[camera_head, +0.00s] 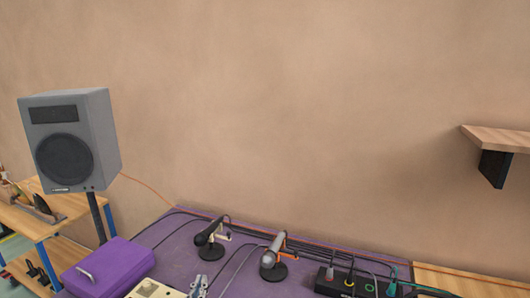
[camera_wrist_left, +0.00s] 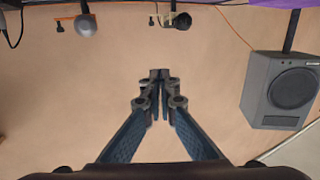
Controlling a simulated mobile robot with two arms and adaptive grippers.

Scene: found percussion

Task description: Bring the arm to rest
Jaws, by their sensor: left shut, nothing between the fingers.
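My left gripper (camera_head: 199,285) shows at the bottom edge of the head view, above the purple-covered table (camera_head: 180,262). Only its tip is in that view. In the left wrist view its two fingers (camera_wrist_left: 160,76) meet at the tips, shut with nothing between them. That view appears upside down, with the tan wall behind the fingers. The gripper looks apart from the things around it. My right gripper is in neither view.
Two microphones on stands (camera_head: 209,240) (camera_head: 273,258) are on the table. A purple case (camera_head: 108,268) is at left, a beige device (camera_head: 155,290) at the front, and a black box with cables (camera_head: 345,283) at right. A grey speaker (camera_head: 70,140) stands at left.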

